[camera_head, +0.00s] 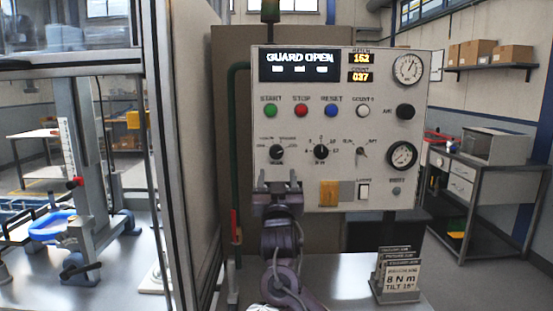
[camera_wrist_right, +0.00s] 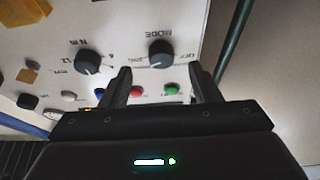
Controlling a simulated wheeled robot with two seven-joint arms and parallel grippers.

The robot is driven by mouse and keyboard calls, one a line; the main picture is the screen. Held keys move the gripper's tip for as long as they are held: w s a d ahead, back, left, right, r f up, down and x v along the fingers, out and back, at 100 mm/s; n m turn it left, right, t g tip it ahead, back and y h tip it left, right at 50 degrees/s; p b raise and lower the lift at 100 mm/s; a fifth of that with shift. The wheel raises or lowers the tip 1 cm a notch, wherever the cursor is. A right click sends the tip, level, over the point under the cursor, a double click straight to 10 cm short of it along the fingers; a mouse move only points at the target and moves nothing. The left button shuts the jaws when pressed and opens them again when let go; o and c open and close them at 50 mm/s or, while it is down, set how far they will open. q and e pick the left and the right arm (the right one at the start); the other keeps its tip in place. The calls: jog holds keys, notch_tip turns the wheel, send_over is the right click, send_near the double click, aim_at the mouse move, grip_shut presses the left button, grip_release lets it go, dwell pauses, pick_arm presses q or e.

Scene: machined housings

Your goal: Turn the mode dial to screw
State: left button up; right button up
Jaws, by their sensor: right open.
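The mode dial (camera_head: 277,152) is a black round knob at the lower left of the grey control panel (camera_head: 400,190). In the right wrist view, which shows the panel upside down, the mode dial (camera_wrist_right: 162,53) has the word MODE beside it. Its small position labels are too blurred to read fully, and I cannot tell which one it points at. My right gripper (camera_head: 278,185) is just below the dial in the head view, open and empty. Its fingers (camera_wrist_right: 160,75) show either side of the dial's line in the wrist view, apart from the knob. My left gripper is not in view.
A second dial (camera_head: 321,151), marked N m, sits right of the mode dial. Green (camera_head: 271,111), red (camera_head: 301,110) and blue (camera_head: 331,110) buttons are above. The display (camera_head: 300,65) reads GUARD OPEN. A framed guard post (camera_head: 160,150) stands left; a sign (camera_head: 401,275) stands on the bench.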

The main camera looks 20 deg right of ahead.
aim_at(277, 156)
jog(key=w+r+p, duration=0.1)
jog(key=w+r, duration=0.1)
jog(key=r, duration=0.1)
jog(key=shift+w+d+p, duration=0.35)
jog(key=shift+w, duration=0.05)
jog(key=shift+w+d+r+p, duration=0.1)
jog(key=shift+w+d+p, duration=0.05)
jog(key=shift+w, duration=0.4)
jog(key=shift+w+d+p, duration=0.15)
jog(key=shift+w, duration=0.35)
jog(key=shift+w+r, duration=0.15)
jog(key=shift+w, duration=0.15)
jog(key=shift+d, duration=0.1)
jog(key=shift+c, duration=0.8)
jog(key=c, duration=0.8)
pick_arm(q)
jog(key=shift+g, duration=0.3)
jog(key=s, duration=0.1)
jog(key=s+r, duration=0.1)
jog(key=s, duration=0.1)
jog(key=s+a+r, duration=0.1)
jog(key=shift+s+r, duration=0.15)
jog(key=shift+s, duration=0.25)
